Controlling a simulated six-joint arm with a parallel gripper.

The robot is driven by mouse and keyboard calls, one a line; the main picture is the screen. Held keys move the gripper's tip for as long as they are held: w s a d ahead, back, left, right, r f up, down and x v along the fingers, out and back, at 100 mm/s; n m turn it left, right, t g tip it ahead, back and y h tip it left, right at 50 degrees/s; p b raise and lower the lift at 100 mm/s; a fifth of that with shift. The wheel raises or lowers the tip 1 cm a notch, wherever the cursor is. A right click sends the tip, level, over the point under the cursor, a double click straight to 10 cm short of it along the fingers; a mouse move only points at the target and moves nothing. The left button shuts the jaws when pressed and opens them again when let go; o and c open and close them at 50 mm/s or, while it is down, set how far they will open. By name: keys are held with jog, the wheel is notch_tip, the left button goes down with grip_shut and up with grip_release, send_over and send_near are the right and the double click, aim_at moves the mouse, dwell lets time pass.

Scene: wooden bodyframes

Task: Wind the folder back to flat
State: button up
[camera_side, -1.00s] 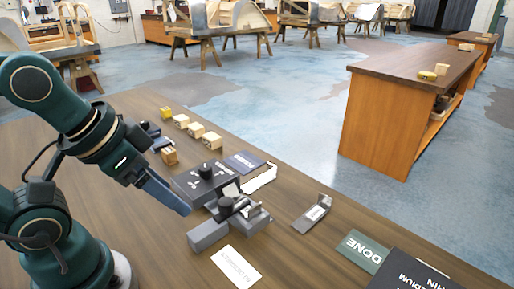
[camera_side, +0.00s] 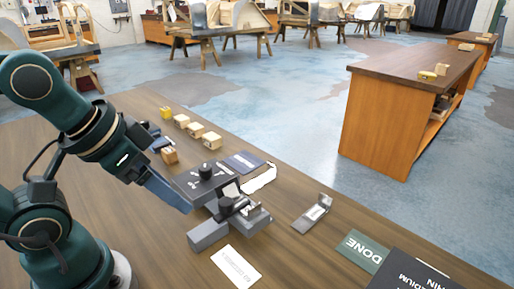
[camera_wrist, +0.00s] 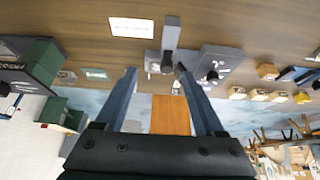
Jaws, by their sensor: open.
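The folder is a grey bench device (camera_side: 207,235) with a black knob (camera_side: 225,205) and small metal parts at its right end. Beside it is a dark plate (camera_side: 190,184) with white marks and its own black knob (camera_side: 206,172). My gripper (camera_side: 186,206) is open and empty, its fingers just left of the folder; I cannot tell whether they touch it. In the wrist view my gripper (camera_wrist: 156,69) has its fingers spread, with the grey folder bar (camera_wrist: 171,33) beyond them. The folding leaf's angle is too small to read.
A bent metal piece (camera_side: 312,214) stands on the bench to the right. A white card (camera_side: 236,266) lies in front. Several wooden blocks (camera_side: 196,130) sit behind the plate.

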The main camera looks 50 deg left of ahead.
jog(key=w+r+m, duration=0.3)
jog(key=r+m, duration=0.1)
jog(key=m, duration=0.2)
jog(key=m+g, duration=0.3)
jog(key=g, duration=0.3)
send_over(204, 167)
notch_tip(204, 167, down, 10)
jog(key=shift+d, duration=0.1)
jog(key=shift+f, duration=2.5)
